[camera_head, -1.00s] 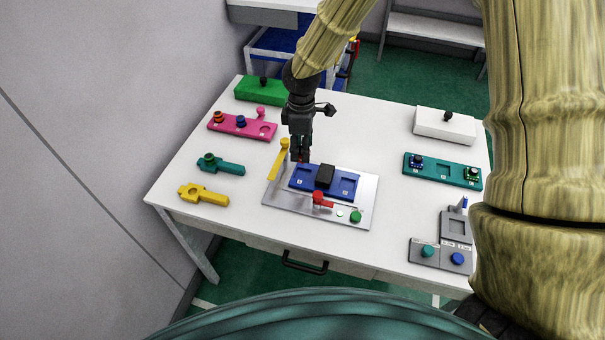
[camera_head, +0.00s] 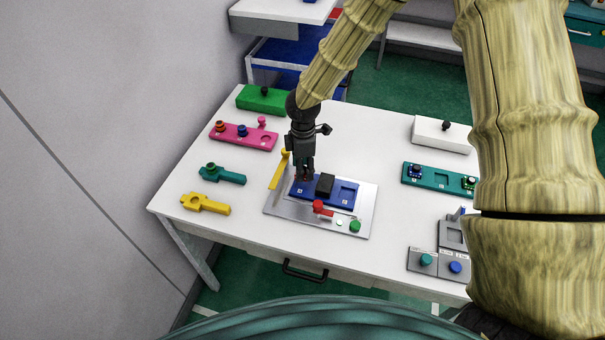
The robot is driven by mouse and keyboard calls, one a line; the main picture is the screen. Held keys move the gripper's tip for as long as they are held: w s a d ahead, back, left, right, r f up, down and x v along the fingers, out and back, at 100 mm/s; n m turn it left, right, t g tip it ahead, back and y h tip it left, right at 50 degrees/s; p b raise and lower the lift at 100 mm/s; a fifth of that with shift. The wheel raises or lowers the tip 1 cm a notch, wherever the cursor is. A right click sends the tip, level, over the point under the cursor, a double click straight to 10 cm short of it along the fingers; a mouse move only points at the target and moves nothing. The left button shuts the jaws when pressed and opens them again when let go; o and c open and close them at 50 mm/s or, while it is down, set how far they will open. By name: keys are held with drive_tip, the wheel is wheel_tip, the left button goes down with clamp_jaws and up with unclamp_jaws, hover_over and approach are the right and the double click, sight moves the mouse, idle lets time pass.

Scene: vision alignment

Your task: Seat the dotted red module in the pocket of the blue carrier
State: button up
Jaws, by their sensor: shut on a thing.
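The blue carrier (camera_head: 329,202) lies on a grey metal plate (camera_head: 282,204) in the middle of the white table. A black block stands at its middle, and an empty square pocket shows on its right part. My gripper (camera_head: 306,178) points down over the carrier's left part, just left of the black block (camera_head: 325,184). It is shut on a small red thing, the red module (camera_head: 307,177), mostly hidden by the fingers. Its dots cannot be made out. The left pocket is hidden behind the gripper, and I cannot tell whether the module touches the carrier.
A yellow lever (camera_head: 279,170) stands close left of my gripper. A red clamp (camera_head: 320,207) and a green button (camera_head: 355,226) are at the plate's front. A pink rack (camera_head: 244,137) is at left, a teal rack (camera_head: 440,177) at right.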

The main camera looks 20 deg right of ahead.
drive_tip(key=shift+f+p, duration=0.55)
drive_tip(key=shift+f, duration=1.4)
drive_tip(key=shift+f, duration=0.1)
drive_tip(key=o, duration=1)
drive_tip(key=shift+r+b, duration=1.35)
drive_tip(key=shift+r, duration=4.75)
